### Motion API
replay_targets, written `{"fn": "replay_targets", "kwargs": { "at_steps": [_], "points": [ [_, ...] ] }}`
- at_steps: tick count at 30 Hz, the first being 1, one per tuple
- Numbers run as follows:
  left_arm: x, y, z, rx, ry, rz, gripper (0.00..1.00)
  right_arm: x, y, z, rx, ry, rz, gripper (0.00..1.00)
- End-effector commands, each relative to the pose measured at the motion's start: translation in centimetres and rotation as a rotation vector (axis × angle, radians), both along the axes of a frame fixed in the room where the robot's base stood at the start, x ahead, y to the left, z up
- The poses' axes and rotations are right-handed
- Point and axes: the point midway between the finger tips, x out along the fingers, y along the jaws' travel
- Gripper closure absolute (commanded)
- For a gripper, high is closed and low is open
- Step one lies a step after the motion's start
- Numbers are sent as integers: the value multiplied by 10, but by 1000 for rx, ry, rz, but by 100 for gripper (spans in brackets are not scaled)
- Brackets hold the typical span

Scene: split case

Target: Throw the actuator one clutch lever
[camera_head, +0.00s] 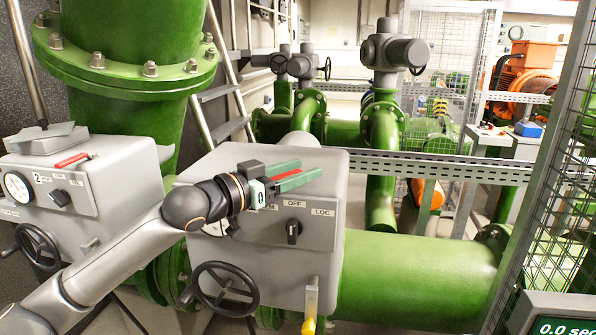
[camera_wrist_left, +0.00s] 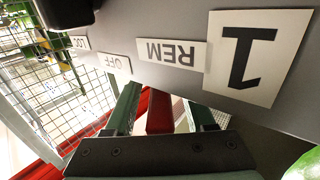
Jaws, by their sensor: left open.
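Actuator one is the grey box (camera_head: 262,262) in the middle of the head view. It has a knob (camera_head: 292,232), OFF and LOC labels and a black handwheel (camera_head: 226,288). A rod with a yellow grip (camera_head: 310,302) hangs at its lower right. My left gripper (camera_head: 310,168) is open over the box's upper front edge. A red bar (camera_head: 288,175) shows between its green fingers, also in the left wrist view (camera_wrist_left: 160,110); I cannot tell whether they touch it. Which of these is the clutch lever is not marked. The right gripper is out of view.
A second grey actuator (camera_head: 112,190), labelled 2, stands at left with a red lever (camera_head: 70,160) on top. Large green pipes (camera_head: 420,278) run behind and right. A mesh fence (camera_head: 555,190) stands at right. My left arm crosses the gap between the two actuators.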

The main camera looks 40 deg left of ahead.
Motion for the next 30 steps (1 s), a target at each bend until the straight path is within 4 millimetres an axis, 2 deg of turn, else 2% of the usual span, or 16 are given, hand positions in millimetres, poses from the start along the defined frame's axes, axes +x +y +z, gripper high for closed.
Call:
{"fn": "replay_targets", "kwargs": {
  "at_steps": [6, 11, 30],
  "points": [
    [-2, 0, 0, -2, -1, 0, 45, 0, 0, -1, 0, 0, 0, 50],
    [-13, 2, -1, -5, -1, 0, 45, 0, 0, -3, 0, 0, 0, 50],
    [-103, 17, -1, -2, -1, 3, 45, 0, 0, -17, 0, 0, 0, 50]
  ]
}}
